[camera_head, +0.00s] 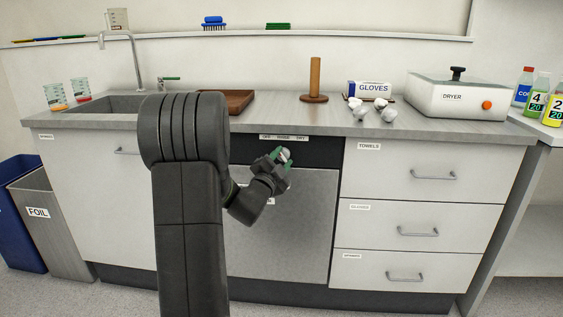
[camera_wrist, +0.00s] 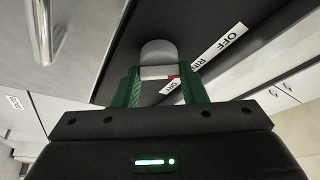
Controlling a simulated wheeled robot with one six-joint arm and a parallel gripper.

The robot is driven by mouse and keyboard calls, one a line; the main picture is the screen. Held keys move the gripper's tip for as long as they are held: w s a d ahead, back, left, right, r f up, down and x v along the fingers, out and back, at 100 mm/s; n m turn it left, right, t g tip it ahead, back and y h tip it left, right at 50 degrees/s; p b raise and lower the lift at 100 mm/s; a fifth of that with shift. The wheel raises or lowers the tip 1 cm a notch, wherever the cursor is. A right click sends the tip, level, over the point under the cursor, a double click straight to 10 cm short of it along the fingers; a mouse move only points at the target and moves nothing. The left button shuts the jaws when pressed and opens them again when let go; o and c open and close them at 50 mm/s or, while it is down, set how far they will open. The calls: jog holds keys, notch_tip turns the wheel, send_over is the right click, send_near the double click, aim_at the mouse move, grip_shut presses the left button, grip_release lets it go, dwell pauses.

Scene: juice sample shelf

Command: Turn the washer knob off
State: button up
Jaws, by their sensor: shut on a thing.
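The washer (camera_head: 305,225) is a grey-fronted unit under the counter with a dark control panel (camera_head: 318,153). A label strip (camera_head: 284,137) on the panel reads OFF, RINSE, DRY; it also shows in the wrist view (camera_wrist: 205,65). The light grey knob (camera_head: 284,154) is between the fingers of my gripper (camera_head: 281,160), partly hidden by them. In the wrist view the knob (camera_wrist: 158,52) shows with green fingers on both sides, and my gripper (camera_wrist: 161,80) is shut on it. A small red mark shows at its side, near the DRY end of the strip.
Drawers (camera_head: 425,176) with handles are right of the washer, and a sink cabinet (camera_head: 90,180) is to the left. A dryer box (camera_head: 455,100), a glove box (camera_head: 372,88) and a wooden post (camera_head: 314,80) stand on the counter above.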

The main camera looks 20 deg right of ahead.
jog(key=o, duration=1)
jog(key=shift+a, duration=0.1)
jog(key=p+v, duration=0.1)
jog(key=v, duration=1.2)
jog(key=shift+s+a, duration=0.25)
jog(key=shift+s, duration=0.05)
jog(key=shift+w+d+f, duration=0.1)
jog(key=shift+d, duration=0.05)
jog(key=b+x, duration=0.1)
jog(key=x, duration=1.2)
jog(key=shift+w+d, duration=0.25)
